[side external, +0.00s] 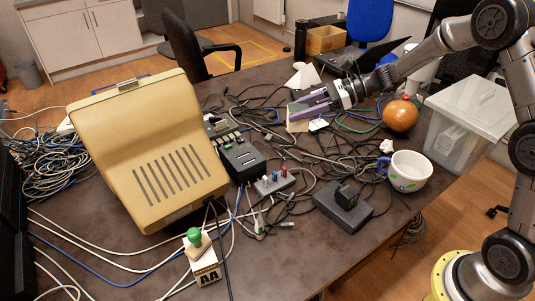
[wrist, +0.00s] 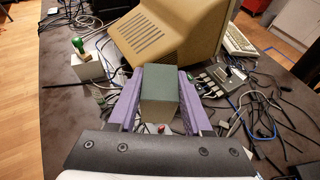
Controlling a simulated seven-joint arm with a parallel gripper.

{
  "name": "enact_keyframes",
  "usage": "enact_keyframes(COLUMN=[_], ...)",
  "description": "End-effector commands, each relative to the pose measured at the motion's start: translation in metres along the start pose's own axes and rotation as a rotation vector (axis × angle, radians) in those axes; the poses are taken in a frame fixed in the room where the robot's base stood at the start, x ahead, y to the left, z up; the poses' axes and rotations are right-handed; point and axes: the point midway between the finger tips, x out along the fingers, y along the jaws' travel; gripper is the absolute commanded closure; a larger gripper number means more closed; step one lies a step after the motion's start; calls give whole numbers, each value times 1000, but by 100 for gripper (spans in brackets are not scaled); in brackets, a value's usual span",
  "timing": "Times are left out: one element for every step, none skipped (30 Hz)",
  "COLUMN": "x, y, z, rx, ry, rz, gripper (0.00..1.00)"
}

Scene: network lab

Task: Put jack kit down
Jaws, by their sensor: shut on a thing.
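My gripper (side external: 308,104) with purple fingers reaches in from the right over the cable-strewn table. In the wrist view my gripper (wrist: 160,100) is shut on a small box, which I take to be the jack kit (wrist: 160,83). The box has a grey-green top and a pale beige side, and sits between the two fingers. In the side view only a pale part of the jack kit (side external: 298,126) shows below the fingers. I cannot tell whether its underside touches the cables or table.
A big beige computer case (side external: 150,150) stands at left, with grey devices (side external: 240,160) beside it. An orange ball (side external: 400,116), a mug (side external: 405,171), a black box (side external: 342,206) and a clear bin (side external: 470,120) are at right. Cables cover the middle. Bare table shows near the front.

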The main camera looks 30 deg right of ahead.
Motion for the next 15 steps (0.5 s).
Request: enact_keyframes(x=[-3,-6,-8,-10,-12,-14,-16,-16,-11,-9,-6,-4,-1,2,5], y=[-8,-13,-19,-24,-28,-34,-38,-40,-39,-39,-38,-38,-38,-38,-38], z=[4,6,8,10,11,13,14,10,0,-6,-11,-17,-24,-30,-37], rx=[17,29,43,55,66,79,89,99,101,100,100,98,98,99,97], ry=[-2,-1,-1,-2,-1,-2,-2,0,2,2,2,1,1,1,1], rz=[-49,-80,-115,-141,-167,-198,-222,-233,-226,-224,-223,-224,-222,-221,-222], gripper=[100,100,100,100,100,100,100,100,100,100,100,100,100,100,100])
